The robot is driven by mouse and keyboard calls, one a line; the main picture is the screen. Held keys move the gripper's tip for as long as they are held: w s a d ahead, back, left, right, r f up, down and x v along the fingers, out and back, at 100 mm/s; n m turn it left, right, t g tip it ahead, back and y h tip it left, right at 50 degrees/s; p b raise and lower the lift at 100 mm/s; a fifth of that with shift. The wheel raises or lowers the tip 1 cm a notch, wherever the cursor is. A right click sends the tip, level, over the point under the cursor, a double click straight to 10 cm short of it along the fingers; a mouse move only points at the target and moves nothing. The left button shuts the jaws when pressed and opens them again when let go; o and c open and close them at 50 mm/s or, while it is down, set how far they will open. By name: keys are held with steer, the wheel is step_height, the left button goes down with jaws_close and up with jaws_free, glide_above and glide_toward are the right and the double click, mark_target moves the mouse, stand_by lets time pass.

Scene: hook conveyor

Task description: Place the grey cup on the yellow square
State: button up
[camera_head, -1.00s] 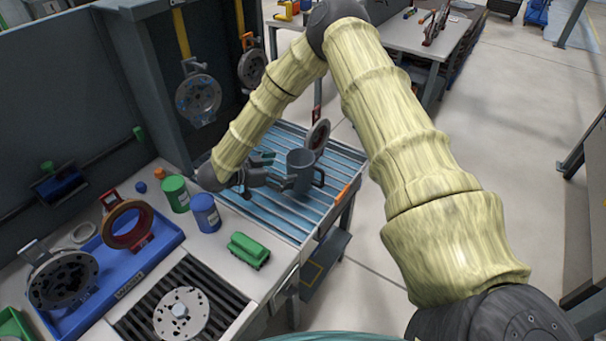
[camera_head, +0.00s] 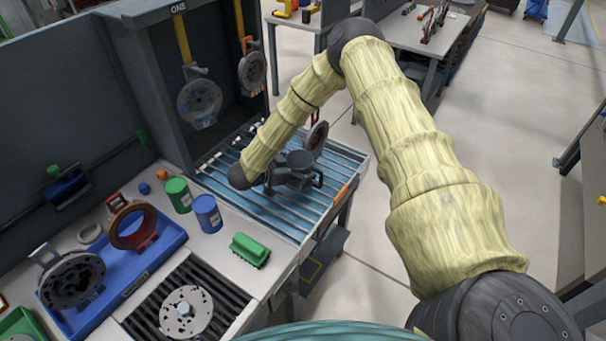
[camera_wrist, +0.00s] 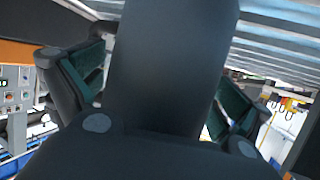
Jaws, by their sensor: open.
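The grey cup (camera_head: 300,159) stands on the blue slatted conveyor (camera_head: 268,209), in front of a dark round part. My gripper (camera_head: 292,180) is low over the slats, with its fingers close around the cup, which hides part of them. In the wrist view the cup (camera_wrist: 175,65) fills the middle, a dark wall between the two spread green-padded fingers of my gripper (camera_wrist: 160,95). The fingers are open; I cannot tell if either touches the cup.
A green can (camera_head: 178,196), a blue can (camera_head: 206,214) and a green block (camera_head: 250,250) stand left of the conveyor. A blue tray (camera_head: 168,238) holds round parts. A disc hangs on a yellow strap (camera_head: 180,42) behind. Open floor lies to the right.

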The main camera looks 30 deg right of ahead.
steer(key=shift+c, duration=0.4)
steer(key=c, duration=1.2)
